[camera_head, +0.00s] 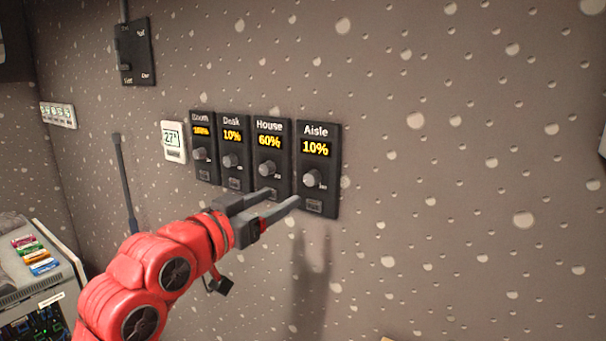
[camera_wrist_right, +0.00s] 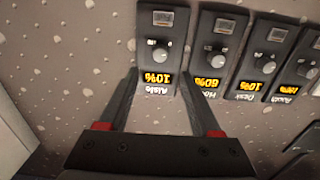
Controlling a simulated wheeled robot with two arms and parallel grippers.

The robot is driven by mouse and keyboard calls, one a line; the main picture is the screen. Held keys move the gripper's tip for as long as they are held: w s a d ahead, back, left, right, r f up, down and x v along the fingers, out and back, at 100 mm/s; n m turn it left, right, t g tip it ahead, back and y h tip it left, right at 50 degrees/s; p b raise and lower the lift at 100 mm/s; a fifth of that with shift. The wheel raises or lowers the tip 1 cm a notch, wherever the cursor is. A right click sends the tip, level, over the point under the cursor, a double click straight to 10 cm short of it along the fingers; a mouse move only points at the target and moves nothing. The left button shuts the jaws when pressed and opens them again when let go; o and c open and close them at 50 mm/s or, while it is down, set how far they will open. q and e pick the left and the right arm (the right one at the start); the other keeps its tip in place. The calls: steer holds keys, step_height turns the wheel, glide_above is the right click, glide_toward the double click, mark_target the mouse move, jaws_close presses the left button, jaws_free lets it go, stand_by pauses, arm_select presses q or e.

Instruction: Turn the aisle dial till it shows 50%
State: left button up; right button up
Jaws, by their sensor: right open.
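The Aisle panel (camera_head: 331,171) is the rightmost of a row of dark dimmer panels on the wall, and its display (camera_head: 315,149) reads 10%. Its round grey aisle dial (camera_head: 312,178) sits below the display. In the right wrist view the Aisle panel is upside down, with the dial (camera_wrist_right: 159,55) above the fingers. My right gripper (camera_head: 285,199) is open and empty. Its fingertips are just below and left of the aisle dial in the head view, in front of the lower House and Aisle panels. The dial is not between the fingers. My left gripper is not in view.
The House panel (camera_head: 285,152) reads 60% and the Desk panel (camera_head: 233,119) reads 10%, close beside Aisle. A white thermostat (camera_head: 173,141) hangs left of the row. The wall right of Aisle is free. A cabinet (camera_head: 62,283) stands at lower left.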

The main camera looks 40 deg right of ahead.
mark_target(308, 181)
steer(key=p+x, duration=0.3)
steer(key=x, duration=0.6)
steer(key=shift+w+d, duration=0.15)
steer(key=shift+d, duration=0.25)
steer(key=shift+c, duration=0.3)
jaws_close()
